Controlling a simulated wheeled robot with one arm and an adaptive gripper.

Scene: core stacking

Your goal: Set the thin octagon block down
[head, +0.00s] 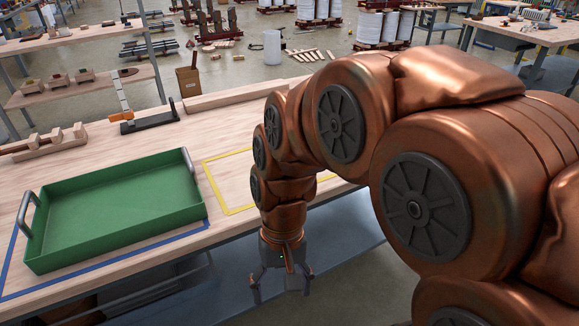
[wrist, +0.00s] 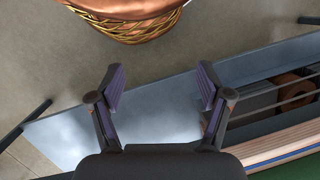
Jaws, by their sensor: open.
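My gripper (head: 281,291) hangs off the front edge of the workbench (head: 150,160), pointing down. In the wrist view my gripper (wrist: 161,88) has its two fingers spread wide with nothing between them. No thin octagon block can be made out in either view. The green tray (head: 118,212) on the left of the bench is empty. A yellow taped outline (head: 222,190) lies right of the tray, partly hidden behind my arm; the visible part of its inside is bare.
A blue taped outline (head: 150,243) runs around the tray.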

